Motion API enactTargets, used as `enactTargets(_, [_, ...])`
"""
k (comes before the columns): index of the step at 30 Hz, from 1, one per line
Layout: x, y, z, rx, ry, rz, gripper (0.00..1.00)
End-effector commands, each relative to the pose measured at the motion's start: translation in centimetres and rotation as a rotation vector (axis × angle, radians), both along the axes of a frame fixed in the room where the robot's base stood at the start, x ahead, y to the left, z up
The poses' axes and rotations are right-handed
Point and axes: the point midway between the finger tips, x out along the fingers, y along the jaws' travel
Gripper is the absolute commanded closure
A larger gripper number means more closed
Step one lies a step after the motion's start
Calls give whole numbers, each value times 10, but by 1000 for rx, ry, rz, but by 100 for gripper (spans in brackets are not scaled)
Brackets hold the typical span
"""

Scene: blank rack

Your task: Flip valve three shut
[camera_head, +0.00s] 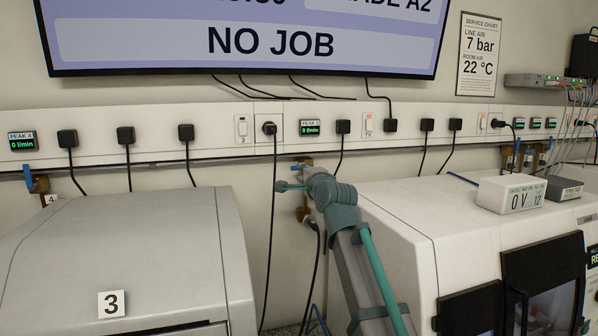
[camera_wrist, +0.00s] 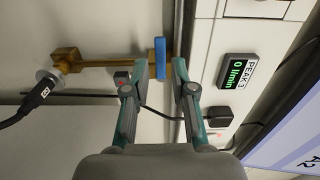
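Valve three is a brass fitting (camera_wrist: 92,62) on the wall with a flat blue lever (camera_wrist: 160,58) in the wrist view. The lever lies crosswise to the brass pipe. In the head view the brass (camera_head: 304,207) shows partly behind my arm, and the lever is not clear there. My gripper (camera_wrist: 158,88) is open, with its teal fingers apart and nothing between the tips. The lever appears just beyond the fingertips, between their lines; I cannot tell whether they touch. My gripper (camera_head: 290,180) also shows in the head view. The PEAK 3 display (camera_wrist: 235,75) reads 0 l/min.
A grey machine marked 3 (camera_head: 112,304) stands at left and a white machine (camera_head: 400,225) at right, with my arm between them. Black cables (camera_head: 273,230) hang near my gripper. Another blue-handled valve (camera_head: 28,178) is at far left.

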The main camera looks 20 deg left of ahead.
Motion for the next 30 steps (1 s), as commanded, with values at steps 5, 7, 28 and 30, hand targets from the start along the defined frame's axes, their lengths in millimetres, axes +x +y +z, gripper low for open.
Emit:
enactTargets(5, [-30,-24,-2,0,-1,0,75])
enactTargets(7, [-37,-30,-1,0,-1,-1,75])
enactTargets(28, [-39,-42,6,9,-3,-11,75])
enactTargets(30, [-30,-49,18,25,-11,-30,75])
